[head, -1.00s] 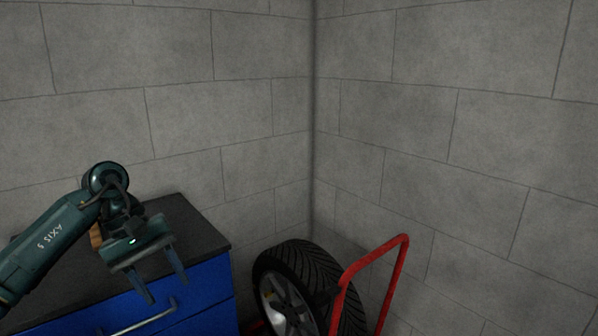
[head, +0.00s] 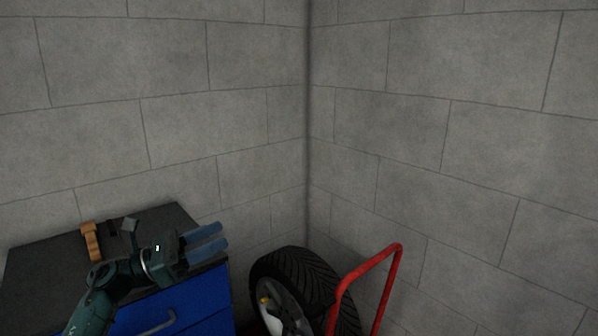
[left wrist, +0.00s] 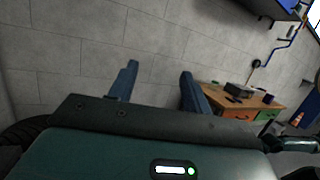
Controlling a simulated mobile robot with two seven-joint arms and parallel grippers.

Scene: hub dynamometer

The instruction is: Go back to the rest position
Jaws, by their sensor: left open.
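My left gripper (head: 207,244) is in the head view at the lower left, in front of the right part of the blue cabinet's dark top. Its two blue fingers point right and are apart, with nothing between them. In the left wrist view the same open gripper (left wrist: 158,88) shows its fingers against the block wall. My right gripper is in neither view.
The blue cabinet (head: 203,297) carries an orange-brown object (head: 91,241) and small dark items on its top. A tyre (head: 300,272) and a red tubular frame (head: 368,268) stand to its right. A wooden bench (left wrist: 255,108) shows in the left wrist view.

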